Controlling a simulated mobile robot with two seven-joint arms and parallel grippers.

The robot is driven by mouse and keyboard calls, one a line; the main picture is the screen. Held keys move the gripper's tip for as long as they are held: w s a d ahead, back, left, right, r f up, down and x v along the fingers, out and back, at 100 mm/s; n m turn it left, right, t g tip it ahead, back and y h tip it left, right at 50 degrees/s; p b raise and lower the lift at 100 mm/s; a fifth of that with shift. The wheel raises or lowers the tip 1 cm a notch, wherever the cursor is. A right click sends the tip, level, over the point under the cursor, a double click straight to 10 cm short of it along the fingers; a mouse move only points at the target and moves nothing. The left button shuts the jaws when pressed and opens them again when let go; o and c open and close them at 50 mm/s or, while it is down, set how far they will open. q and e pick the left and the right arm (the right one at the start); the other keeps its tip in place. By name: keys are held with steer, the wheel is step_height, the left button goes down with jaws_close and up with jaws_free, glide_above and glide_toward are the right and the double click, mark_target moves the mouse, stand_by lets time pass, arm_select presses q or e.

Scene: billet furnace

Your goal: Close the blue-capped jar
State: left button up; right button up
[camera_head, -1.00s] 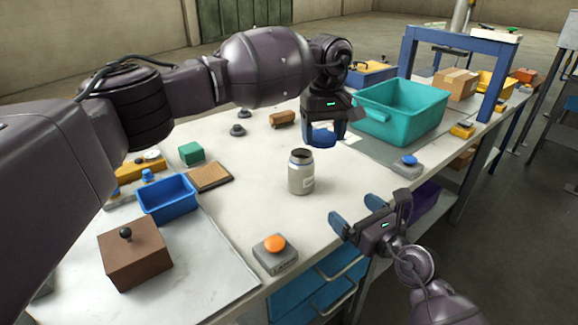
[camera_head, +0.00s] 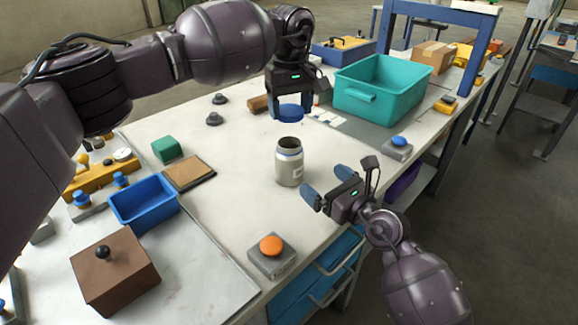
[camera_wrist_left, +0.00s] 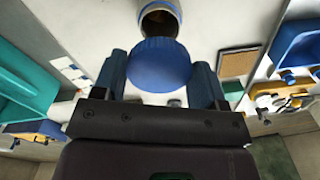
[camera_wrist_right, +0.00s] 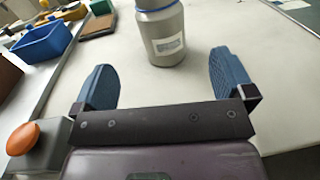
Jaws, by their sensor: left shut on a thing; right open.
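The jar (camera_head: 290,168) is a grey metal can with a pale label, standing upright and open-mouthed on the white table. My left gripper (camera_head: 290,108) is shut on the blue cap (camera_head: 291,115) and holds it above the jar, apart from it. In the left wrist view the round cap (camera_wrist_left: 160,66) sits between the fingers, with the jar's dark mouth (camera_wrist_left: 160,22) partly showing past it. My right gripper (camera_head: 327,184) is open and empty, low beside the jar. In the right wrist view the jar (camera_wrist_right: 165,38) stands ahead, between and beyond the spread fingers.
An orange push button (camera_head: 270,246) stands at the front edge and a blue one (camera_head: 397,146) at the right. A teal bin (camera_head: 385,95) stands behind right. A blue tray (camera_head: 143,203), a brown box (camera_head: 115,277) and a cork-coloured pad (camera_head: 190,172) lie left. The table around the jar is clear.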

mark_target(290, 137)
steer(key=x, duration=1.2)
steer(key=c, duration=1.3)
arm_select(q)
steer(key=shift+f, duration=2.45)
arm_select(e)
steer(key=shift+d, duration=0.1)
arm_select(q)
steer(key=shift+f, duration=0.15)
steer(key=shift+f, duration=0.75)
steer(key=shift+f, duration=0.55)
